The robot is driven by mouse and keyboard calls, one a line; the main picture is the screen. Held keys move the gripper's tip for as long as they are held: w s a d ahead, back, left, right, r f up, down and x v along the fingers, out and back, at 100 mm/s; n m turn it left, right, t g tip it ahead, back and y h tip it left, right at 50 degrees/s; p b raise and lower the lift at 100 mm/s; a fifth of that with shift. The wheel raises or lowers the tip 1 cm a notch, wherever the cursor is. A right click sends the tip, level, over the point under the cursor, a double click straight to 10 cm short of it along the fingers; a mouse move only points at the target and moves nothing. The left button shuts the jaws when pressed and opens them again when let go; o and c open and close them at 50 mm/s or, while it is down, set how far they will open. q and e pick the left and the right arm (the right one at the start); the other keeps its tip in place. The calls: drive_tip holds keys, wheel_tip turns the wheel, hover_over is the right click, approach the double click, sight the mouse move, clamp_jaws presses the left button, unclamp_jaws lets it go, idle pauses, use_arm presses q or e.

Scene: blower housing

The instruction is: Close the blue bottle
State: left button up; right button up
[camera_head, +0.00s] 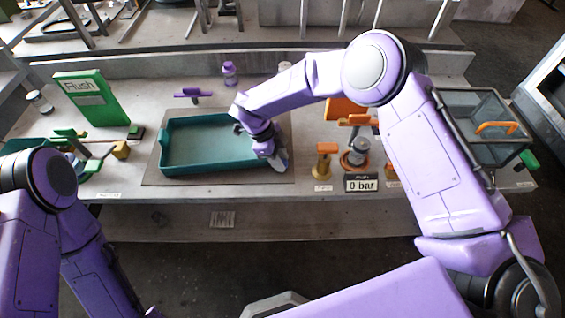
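A small bluish-purple bottle (230,76) stands upright at the back of the bench, behind the teal tray. It is the nearest match to the blue bottle, but it is too small to tell whether its top is closed. My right gripper (272,153) points down at the right end of the teal tray (172,163), in front of and to the right of the bottle and apart from it. Its fingers are small and partly hidden by the wrist, so I cannot tell open from shut. My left arm shows at the left, but its gripper is out of view.
A green "Flush" panel (92,98) and a clear jar (40,101) stand at the left. A purple-handled fitting (193,94) is behind the tray. Orange valves (323,160), a "0 bar" display (361,184) and a glass tank (470,112) occupy the right.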

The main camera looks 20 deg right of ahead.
drive_tip(key=shift+r, duration=0.5)
drive_tip(key=s+a+r+b, duration=0.4)
drive_tip(key=s+a+r, duration=0.5)
drive_tip(key=s+r, duration=0.2)
drive_tip(key=shift+r+b, duration=0.3)
drive_tip(key=shift+r, duration=0.25)
drive_tip(key=w+d+n+t+y, duration=0.2)
drive_tip(key=w+d+n, duration=0.3)
drive_tip(key=n, duration=0.7)
drive_tip(key=w+d+n+t+y, duration=0.1)
drive_tip(key=w+d+n+t, duration=0.3)
drive_tip(key=d+n, duration=0.5)
drive_tip(key=w+n, duration=0.2)
drive_tip(key=n, duration=0.1)
drive_tip(key=shift+w+d+f+t+y, duration=0.25)
drive_tip(key=shift+d+f+t+y, duration=0.1)
drive_tip(key=shift+t+y, duration=0.05)
